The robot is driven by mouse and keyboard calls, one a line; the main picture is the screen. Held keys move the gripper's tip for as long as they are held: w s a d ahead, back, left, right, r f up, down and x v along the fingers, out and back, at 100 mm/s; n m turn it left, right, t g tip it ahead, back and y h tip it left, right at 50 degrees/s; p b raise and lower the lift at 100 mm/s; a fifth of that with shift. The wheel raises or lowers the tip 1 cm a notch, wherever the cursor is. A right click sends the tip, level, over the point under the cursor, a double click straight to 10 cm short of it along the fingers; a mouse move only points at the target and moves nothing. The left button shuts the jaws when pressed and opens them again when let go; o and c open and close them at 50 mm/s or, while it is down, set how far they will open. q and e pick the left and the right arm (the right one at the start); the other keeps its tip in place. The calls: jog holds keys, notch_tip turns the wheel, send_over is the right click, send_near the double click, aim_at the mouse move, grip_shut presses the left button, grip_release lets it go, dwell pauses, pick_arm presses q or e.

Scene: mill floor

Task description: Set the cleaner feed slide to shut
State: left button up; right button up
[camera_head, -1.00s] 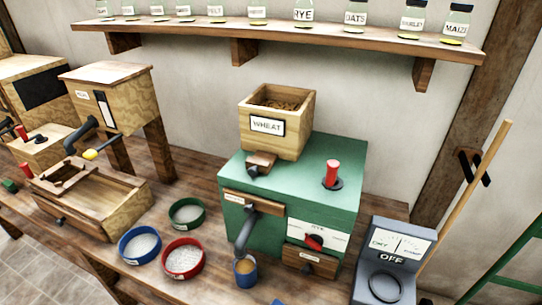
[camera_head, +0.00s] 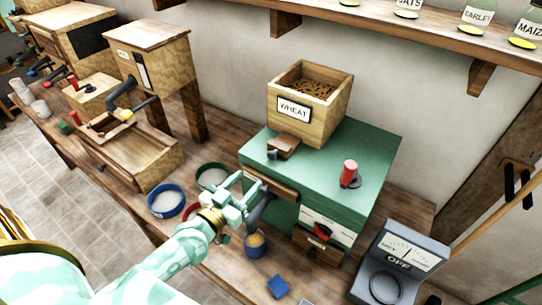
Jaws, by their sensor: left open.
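The green machine (camera_head: 335,170) stands on the bench with a wooden hopper (camera_head: 325,113) labelled WHEAT on top. A small wooden slide piece with a dark knob (camera_head: 284,147) sits at the hopper's lower front; I cannot read its setting. A red-handled knob (camera_head: 349,173) stands on the machine's top. My left gripper (camera_head: 255,191) is open and empty, in front of the machine's upper front edge, below the slide piece. It partly hides the front wooden board (camera_head: 284,193) and the dark spout. I cannot tell whether it touches them. My right gripper is out of view.
A blue cup (camera_head: 256,249) stands below the spout. Blue (camera_head: 166,202) and green (camera_head: 212,175) sieves lie left of the machine; a red one is mostly hidden by my arm. A grey meter (camera_head: 398,265) stands right. Another wooden machine (camera_head: 150,65) stands left.

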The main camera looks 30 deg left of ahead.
aim_at(270, 156)
pick_arm(q)
jog(key=w, duration=0.3)
jog(key=w+d, duration=0.1)
jog(key=w, duration=0.7)
jog(key=shift+w+d, duration=0.1)
jog(key=shift+d, duration=0.25)
